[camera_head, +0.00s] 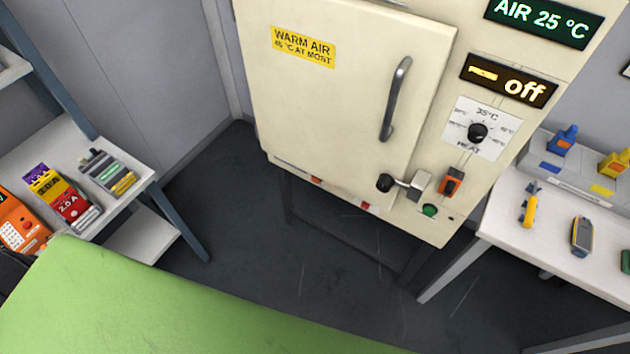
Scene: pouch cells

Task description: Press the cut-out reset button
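The cream warm-air cabinet (340,110) stands ahead with its door shut. At its lower right, a small round green button (430,210) sits below a metal latch with a black knob (385,183). An orange rocker switch (452,182) is to the right of the latch. I see no readable label on the button or the switch, so I cannot tell for certain which is the cut-out reset. An amber display (508,80) reads "off", and the green display (543,20) reads "AIR 25 °C". Neither gripper is in view.
A heat dial (478,131) is above the switch. The door handle (396,98) stands out. A white table (540,240) with tools is at right, a shelf (140,190) with packs at left. A green surface (150,310) fills the lower left. Floor is clear before the cabinet.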

